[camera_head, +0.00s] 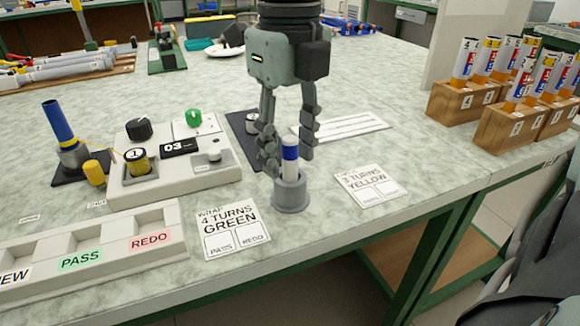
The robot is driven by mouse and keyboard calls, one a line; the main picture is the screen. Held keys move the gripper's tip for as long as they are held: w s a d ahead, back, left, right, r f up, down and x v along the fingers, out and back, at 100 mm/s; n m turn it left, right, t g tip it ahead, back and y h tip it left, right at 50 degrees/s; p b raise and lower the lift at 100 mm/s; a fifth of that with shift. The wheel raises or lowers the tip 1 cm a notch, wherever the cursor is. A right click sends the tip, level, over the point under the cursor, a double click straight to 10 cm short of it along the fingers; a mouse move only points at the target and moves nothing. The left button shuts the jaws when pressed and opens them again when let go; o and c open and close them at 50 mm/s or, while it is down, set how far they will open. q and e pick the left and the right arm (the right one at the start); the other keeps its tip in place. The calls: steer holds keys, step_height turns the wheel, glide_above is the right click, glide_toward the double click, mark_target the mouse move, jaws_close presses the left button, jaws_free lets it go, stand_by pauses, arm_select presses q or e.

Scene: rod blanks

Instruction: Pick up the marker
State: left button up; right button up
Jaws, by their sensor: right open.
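The marker (290,170), white with a blue band and a pale top, stands upright in a round grey holder (291,195) near the table's front edge. Its lower end is hidden inside the holder. My right gripper (288,157) points down from above with its fingers open, one on each side of the marker in the picture. I see no clear contact between the fingers and the marker. My left gripper is not in view.
A white device with knobs (175,170) stands left of the holder. Printed cards lie either side, "4 TURNS GREEN" (223,217) and "3 TURNS YELLOW" (369,178). A compartment tray (150,217) is at front left. Wooden blocks with numbered rods (503,133) stand at right.

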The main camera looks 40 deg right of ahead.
steer(key=shift+f, duration=0.25)
jaws_close()
steer(key=shift+r, duration=0.1)
